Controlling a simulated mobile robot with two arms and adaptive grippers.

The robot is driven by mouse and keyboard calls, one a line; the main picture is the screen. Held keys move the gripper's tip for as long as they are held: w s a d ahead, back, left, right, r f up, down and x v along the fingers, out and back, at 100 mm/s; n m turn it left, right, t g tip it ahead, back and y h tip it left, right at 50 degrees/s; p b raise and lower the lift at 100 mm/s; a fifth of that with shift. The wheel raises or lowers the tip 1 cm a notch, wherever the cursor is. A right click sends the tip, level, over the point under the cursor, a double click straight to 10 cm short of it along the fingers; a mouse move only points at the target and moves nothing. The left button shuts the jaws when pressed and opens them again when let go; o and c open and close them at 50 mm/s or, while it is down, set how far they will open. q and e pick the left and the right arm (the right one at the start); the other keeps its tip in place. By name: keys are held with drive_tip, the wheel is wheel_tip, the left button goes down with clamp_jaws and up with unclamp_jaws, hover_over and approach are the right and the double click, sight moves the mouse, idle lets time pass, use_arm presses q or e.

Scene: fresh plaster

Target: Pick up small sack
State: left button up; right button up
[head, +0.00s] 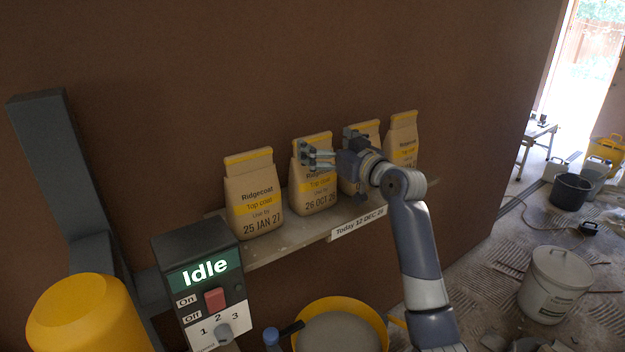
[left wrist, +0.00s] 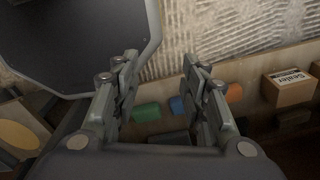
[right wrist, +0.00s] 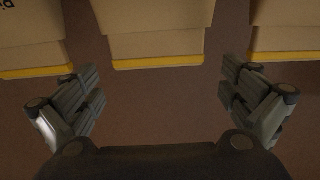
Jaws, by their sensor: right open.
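Several small paper sacks with yellow top bands stand upright in a row on a shelf (head: 285,238). The leftmost sack (head: 255,195) reads "Ridgecoat, Top coat, Use by 25 JAN 27". The second sack (head: 318,190) reads "26 OCT 26". The third sack (head: 368,130) is mostly hidden by my right gripper (head: 309,157); the rightmost sack (head: 403,135) has its date hidden. My right gripper is open and empty, by the tops of the second and third sacks. In the right wrist view a sack (right wrist: 157,42) lies beyond the open fingers. My left gripper (left wrist: 157,75) is open and empty, away from the sacks.
A shelf-edge label (head: 358,222) reads "Today 12 DEC", its year unclear. A control box (head: 205,280) showing "Idle" stands front left, beside a yellow cylinder (head: 85,318). A yellow-rimmed tub (head: 340,328) sits below the shelf. Buckets (head: 553,283) stand on the floor at right.

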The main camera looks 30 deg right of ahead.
sight(313, 135)
drive_tip(key=w+p, duration=0.2)
drive_tip(key=w, duration=0.2)
drive_tip(key=shift+w+a+p, duration=0.1)
drive_tip(key=shift+a+p, duration=0.05)
drive_tip(key=shift+p, duration=0.2)
drive_tip(key=shift+w, duration=0.35)
drive_tip(key=shift+w+a+f, duration=0.1)
drive_tip(key=shift+w+f, duration=0.05)
drive_tip(key=c, duration=1.6)
drive_tip(key=shift+r, duration=0.3)
drive_tip(key=shift+c, duration=1.1)
use_arm(q)
drive_tip(key=w+r, duration=0.2)
drive_tip(key=r, duration=0.1)
drive_tip(key=shift+d+r, duration=0.15)
use_arm(e)
drive_tip(key=shift+f, duration=0.1)
use_arm(q)
drive_tip(key=shift+w, duration=0.1)
